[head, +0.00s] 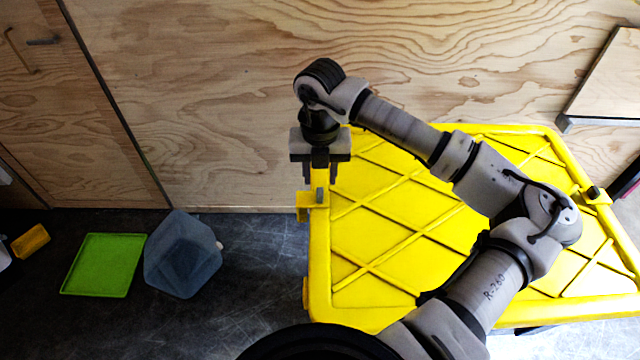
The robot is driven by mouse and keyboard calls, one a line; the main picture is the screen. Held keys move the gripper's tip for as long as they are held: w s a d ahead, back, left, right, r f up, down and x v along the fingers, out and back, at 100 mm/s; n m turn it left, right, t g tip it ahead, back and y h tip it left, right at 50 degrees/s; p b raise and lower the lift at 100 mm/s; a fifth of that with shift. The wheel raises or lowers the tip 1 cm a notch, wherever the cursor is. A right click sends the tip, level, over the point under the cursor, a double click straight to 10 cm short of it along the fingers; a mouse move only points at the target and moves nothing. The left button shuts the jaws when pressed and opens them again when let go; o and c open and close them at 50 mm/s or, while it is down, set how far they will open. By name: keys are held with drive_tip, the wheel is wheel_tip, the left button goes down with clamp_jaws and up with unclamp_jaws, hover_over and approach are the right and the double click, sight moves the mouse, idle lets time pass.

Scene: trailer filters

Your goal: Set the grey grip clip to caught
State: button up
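A yellow storage box lid with a raised diamond pattern (400,218) fills the middle right of the head view. A yellow clip (308,206) sits on its left edge, with a small grey grip (320,187) standing up from it. My gripper (320,178) points down right over this clip. Its two dark fingers are apart, one on each side of the grey grip. I cannot tell whether they touch it. The gripper's body hides the top of the grip, and the clip's caught or loose state is not clear.
Another yellow clip with a dark grip (593,194) is on the lid's right edge. A green tray (104,264), a translucent bluish container (182,256) and a small yellow block (31,241) are on the dark floor at left. A plywood wall (220,110) stands behind.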

sight(320, 191)
drive_tip(key=shift+f+p, duration=0.4)
drive_tip(key=shift+f, duration=2.25)
clamp_jaws()
